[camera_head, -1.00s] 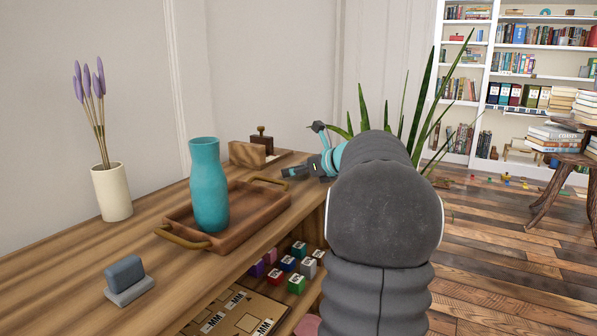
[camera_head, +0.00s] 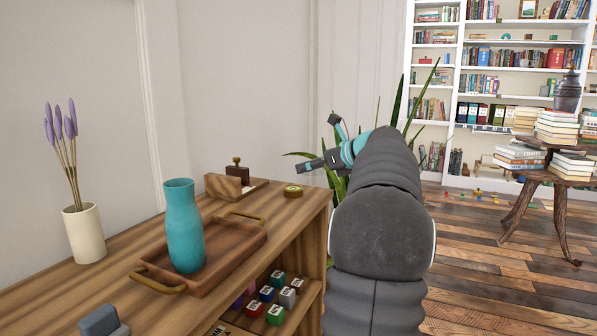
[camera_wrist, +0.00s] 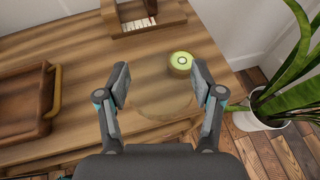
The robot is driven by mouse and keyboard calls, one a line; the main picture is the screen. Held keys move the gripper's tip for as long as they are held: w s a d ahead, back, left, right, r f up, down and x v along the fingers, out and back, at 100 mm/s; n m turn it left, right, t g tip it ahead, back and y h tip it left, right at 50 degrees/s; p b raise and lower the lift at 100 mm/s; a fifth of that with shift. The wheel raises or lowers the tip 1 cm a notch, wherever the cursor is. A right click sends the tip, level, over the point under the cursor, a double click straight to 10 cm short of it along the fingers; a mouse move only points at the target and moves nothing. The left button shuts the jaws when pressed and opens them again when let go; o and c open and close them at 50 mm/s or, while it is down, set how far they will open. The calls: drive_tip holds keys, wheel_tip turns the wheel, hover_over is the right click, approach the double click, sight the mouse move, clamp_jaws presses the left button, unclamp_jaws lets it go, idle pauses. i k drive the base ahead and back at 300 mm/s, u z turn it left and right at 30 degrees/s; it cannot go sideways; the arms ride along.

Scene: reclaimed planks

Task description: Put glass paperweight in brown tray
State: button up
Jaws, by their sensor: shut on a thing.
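The glass paperweight (camera_wrist: 163,92) is clear and hard to make out; it shows as a faint round shape between my fingers in the wrist view. My gripper (camera_wrist: 160,88) is shut on it and holds it above the shelf top. In the head view my gripper (camera_head: 304,166) is over the right end of the shelf; I cannot make out the glass there. The brown tray (camera_head: 228,270) lies to its left, with brass handles and a teal vase (camera_head: 184,225) standing in it. The tray's right part shows at the left of the wrist view (camera_wrist: 20,122).
A round brass tin with a pale green top (camera_head: 292,191) is below my gripper. A wooden box with a stamp (camera_head: 226,185) stands behind the tray. A lavender vase (camera_head: 84,232) and grey block (camera_head: 99,321) are left. A potted plant (camera_wrist: 262,112) stands beyond the shelf's right end.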

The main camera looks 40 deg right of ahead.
sight(222, 241)
drive_tip(key=k, duration=1)
